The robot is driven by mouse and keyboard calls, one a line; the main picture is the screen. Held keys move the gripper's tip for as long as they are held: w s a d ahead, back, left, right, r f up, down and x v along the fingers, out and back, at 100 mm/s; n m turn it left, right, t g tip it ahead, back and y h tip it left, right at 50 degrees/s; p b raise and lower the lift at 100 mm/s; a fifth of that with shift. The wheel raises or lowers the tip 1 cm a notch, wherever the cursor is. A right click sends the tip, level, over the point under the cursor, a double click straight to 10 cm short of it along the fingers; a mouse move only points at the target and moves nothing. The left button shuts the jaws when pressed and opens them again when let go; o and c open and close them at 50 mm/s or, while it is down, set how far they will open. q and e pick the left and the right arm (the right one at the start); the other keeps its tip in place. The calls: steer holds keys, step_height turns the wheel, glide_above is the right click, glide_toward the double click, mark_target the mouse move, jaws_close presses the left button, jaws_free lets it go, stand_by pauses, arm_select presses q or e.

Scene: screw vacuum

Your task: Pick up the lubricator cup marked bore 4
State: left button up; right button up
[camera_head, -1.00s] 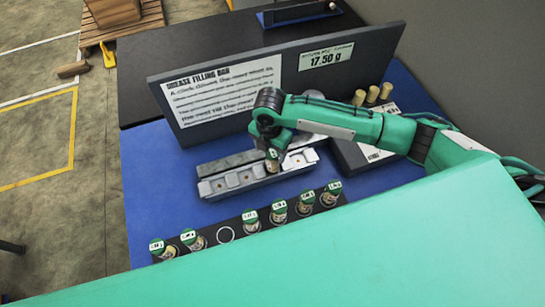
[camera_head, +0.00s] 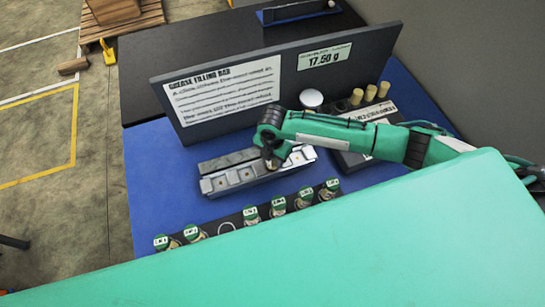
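A row of small lubricator cups with green-and-white tops stands in a dark rack along the blue table's front. They include a far-left cup (camera_head: 161,243), a cup beside it (camera_head: 193,233), a middle cup (camera_head: 251,214) and a far-right cup (camera_head: 330,189). Their marks are too small to read. One rack place (camera_head: 226,228) is an empty ring. My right gripper (camera_head: 271,157) points down at the grey block (camera_head: 230,180) with several bores. A small brassy piece shows under its fingertips, and the finger gap is hidden. My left gripper is not in view.
A dark upright board (camera_head: 340,80) with a sign and a 17.50 g display stands behind the block. A dark box (camera_head: 352,160) with several tan-topped pieces and a round white disc (camera_head: 311,98) are at right.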

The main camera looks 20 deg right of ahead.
steer(key=shift+c, duration=1.3)
